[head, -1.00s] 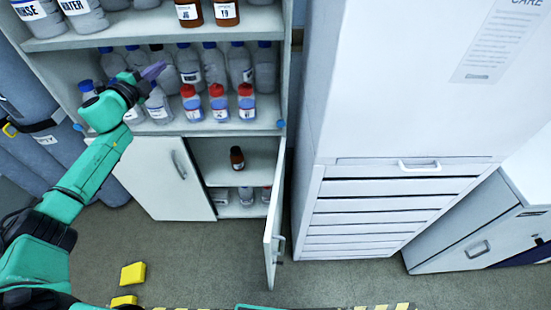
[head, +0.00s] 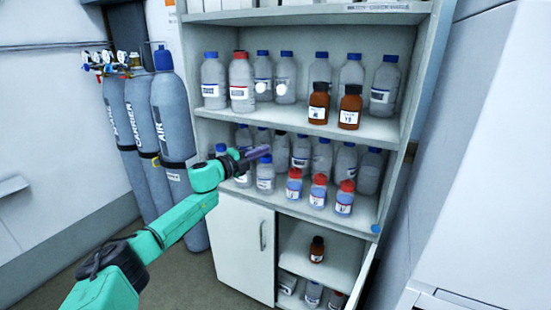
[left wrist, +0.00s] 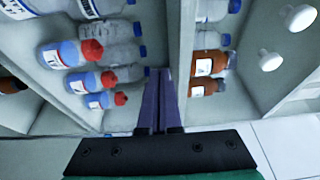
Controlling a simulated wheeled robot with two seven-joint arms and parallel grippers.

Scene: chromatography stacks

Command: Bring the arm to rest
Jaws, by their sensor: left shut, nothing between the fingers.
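My left gripper (head: 256,153) has slim purple fingers and is at the end of my green arm. It is in front of the left part of the middle cabinet shelf, overlapping the bottles there in the head view. In the left wrist view its fingers (left wrist: 160,78) are pressed together, with nothing between them. They point toward the edge of a grey shelf board, with bottles on both sides of it. I cannot tell the exact gap to the board. My right gripper is not in view.
The open cabinet (head: 425,105) holds several bottles. Red-capped bottles (head: 318,190) stand near the gripper; brown bottles (head: 349,108) stand above. The lower left door (head: 240,245) is shut, and the lower right one stands open. Grey gas cylinders (head: 172,110) stand left.

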